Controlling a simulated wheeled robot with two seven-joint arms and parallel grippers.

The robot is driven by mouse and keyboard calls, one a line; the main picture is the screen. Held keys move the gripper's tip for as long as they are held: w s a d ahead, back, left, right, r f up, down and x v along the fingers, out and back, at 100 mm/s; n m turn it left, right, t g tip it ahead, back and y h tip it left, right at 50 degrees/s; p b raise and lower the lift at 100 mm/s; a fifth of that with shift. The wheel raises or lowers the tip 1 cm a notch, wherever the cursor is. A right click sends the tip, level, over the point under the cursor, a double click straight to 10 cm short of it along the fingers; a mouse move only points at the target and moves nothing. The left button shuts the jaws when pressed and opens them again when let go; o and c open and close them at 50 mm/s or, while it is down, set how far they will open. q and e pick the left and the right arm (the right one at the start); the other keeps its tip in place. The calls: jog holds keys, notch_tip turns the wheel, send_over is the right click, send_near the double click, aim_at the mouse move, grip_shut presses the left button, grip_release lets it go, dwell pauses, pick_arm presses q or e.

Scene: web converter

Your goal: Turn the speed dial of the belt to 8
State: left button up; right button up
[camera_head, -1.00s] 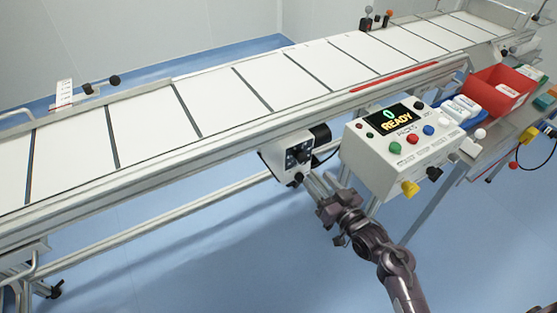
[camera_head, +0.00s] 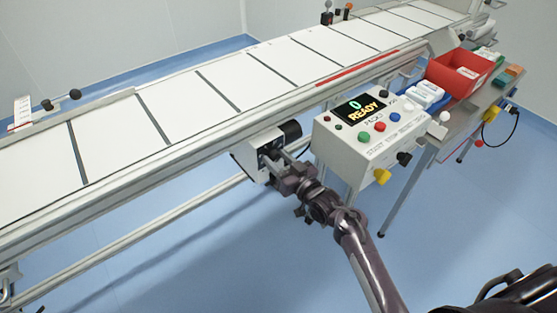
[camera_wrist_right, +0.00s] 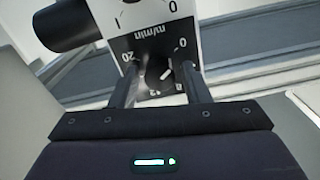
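The speed dial (camera_wrist_right: 157,78) sits on a black face marked "m/min", with 0 and 20 legible, upside down in the right wrist view. Its exact setting is hard to read. The face belongs to a small white drive box (camera_head: 247,160) under the belt's near rail. My right gripper (camera_head: 279,160) is at the front of this box. In the wrist view its two fingers (camera_wrist_right: 160,78) stand apart, one on either side of the dial; contact is not clear. In the head view the gripper hides most of the dial. My left gripper is not in view.
A white control panel (camera_head: 350,150) reading "0 READY", with coloured buttons, stands just right of my right gripper. The white belt (camera_head: 215,88) runs behind. A red bin (camera_head: 445,75) is farther right. Open blue floor lies in front.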

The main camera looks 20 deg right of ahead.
jog(key=c, duration=0.7)
jog(key=shift+c, duration=0.3)
jog(key=shift+m+p, duration=0.3)
